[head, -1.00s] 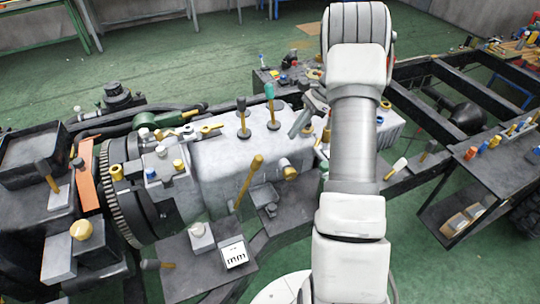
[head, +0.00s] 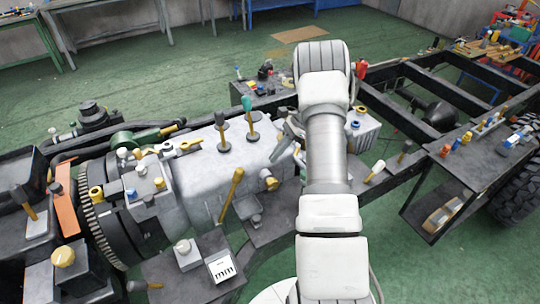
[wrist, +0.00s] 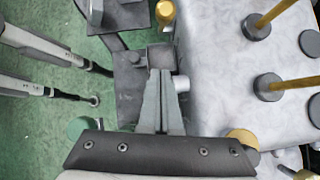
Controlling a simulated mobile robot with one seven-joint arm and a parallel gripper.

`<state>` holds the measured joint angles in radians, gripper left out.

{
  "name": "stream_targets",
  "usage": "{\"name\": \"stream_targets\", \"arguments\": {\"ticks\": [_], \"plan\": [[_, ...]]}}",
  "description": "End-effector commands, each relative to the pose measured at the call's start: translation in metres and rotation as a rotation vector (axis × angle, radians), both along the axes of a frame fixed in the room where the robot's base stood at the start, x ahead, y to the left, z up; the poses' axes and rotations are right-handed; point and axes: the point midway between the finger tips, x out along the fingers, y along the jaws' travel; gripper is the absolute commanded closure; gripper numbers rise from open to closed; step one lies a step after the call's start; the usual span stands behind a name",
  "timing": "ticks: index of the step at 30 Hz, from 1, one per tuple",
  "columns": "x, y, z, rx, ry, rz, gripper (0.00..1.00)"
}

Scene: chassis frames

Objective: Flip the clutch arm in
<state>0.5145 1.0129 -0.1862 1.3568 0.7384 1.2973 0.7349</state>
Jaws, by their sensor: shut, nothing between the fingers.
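The grey gearbox housing (head: 200,178) stands left of my arm. A lever with a long yellow handle (head: 232,190) leans up at its near side. A yellow lever (head: 183,147) lies low on top near the toothed ring. I cannot tell which part is the clutch arm. My gripper (wrist: 158,76) is shut and empty beside the housing (wrist: 222,90), its tips close to a small dark block (wrist: 160,56) and a short silver pin (wrist: 181,84). I cannot tell whether they touch. In the head view it is partly hidden behind my arm.
Two upright levers, one with a dark knob (head: 220,119) and one with a green knob (head: 247,104), rise from the housing top. A dark chassis rail (head: 385,122) runs right. A side shelf (head: 475,152) carries small parts. Green floor (head: 160,80) is open behind.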

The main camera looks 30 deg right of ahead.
Motion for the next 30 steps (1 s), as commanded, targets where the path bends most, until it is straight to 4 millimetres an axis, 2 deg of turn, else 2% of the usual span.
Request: {"name": "stream_targets", "arguments": {"ticks": [11, 13, 19, 30], "plan": [[0.003, 0.051, -0.061, 0.002, 0.003, 0.002, 1.00], [0.007, 0.062, -0.050, 0.000, -0.001, 0.003, 1.00], [0.010, 0.080, -0.044, 0.000, 0.000, 0.001, 1.00], [0.011, 0.083, -0.044, -0.001, -0.001, -0.001, 1.00]]}}
